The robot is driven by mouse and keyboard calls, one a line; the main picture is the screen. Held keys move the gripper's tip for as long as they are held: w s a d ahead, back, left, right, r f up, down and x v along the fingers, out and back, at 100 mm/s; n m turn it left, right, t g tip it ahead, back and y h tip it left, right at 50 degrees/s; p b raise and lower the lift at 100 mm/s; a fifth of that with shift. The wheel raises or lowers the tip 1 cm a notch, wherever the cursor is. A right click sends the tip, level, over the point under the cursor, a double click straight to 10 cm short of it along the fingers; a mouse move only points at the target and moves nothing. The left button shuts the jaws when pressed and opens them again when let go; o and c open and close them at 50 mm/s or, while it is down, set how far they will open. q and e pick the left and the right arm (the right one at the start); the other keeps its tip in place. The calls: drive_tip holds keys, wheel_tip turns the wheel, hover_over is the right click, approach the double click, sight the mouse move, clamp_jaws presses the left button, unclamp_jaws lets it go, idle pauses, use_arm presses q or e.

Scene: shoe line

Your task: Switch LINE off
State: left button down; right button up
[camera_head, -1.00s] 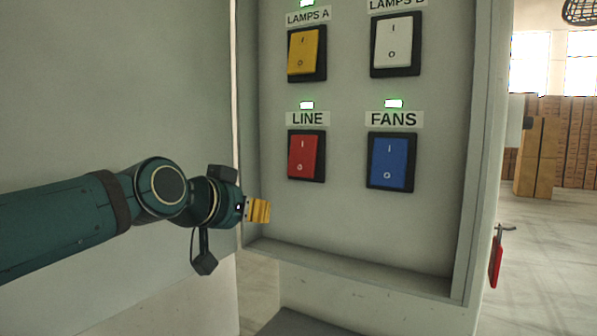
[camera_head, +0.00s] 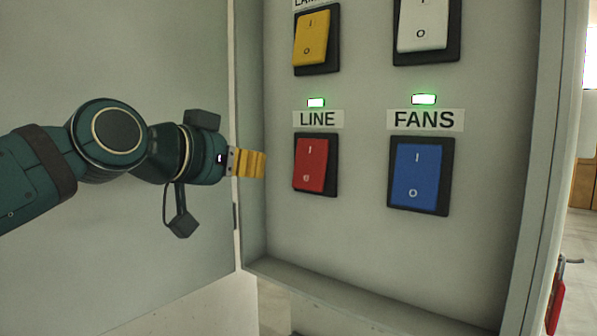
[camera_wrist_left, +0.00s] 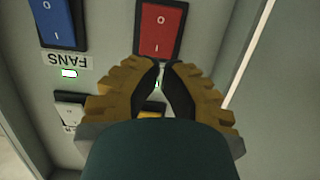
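The red LINE rocker switch (camera_head: 311,164) sits in a black frame on the grey panel, marked I at the top and O at the bottom. The LINE label (camera_head: 318,120) is above it, and the green lamp (camera_head: 316,102) above that is lit. My left gripper (camera_head: 264,165) is left of the red switch, apart from it and empty. In the left wrist view its yellow fingertips (camera_wrist_left: 163,64) nearly meet, just short of the red switch (camera_wrist_left: 160,30), which appears upside down. The fingers hide the LINE label there. My right gripper is not in view.
The blue FANS switch (camera_head: 419,175) is right of LINE, its lamp (camera_head: 424,99) lit green. A yellow switch (camera_head: 313,38) and a white switch (camera_head: 423,25) are above. The box's raised rim borders the panel. A red tag (camera_head: 556,304) hangs outside at right.

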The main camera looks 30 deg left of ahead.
sight(306, 178)
use_arm(q)
drive_tip(key=x, duration=1.4)
drive_tip(key=shift+w+d+f, duration=0.1)
drive_tip(key=shift+w, duration=0.1)
drive_tip(key=shift+f+b, duration=0.2)
drive_tip(key=shift+b, duration=0.5)
drive_tip(key=shift+t+b, duration=0.5)
drive_tip(key=shift+b, duration=1)
drive_tip(key=shift+w+f+b, duration=0.3)
drive_tip(key=shift+f+b, duration=0.1)
drive_tip(key=shift+b, duration=0.7)
drive_tip(key=shift+s, duration=0.1)
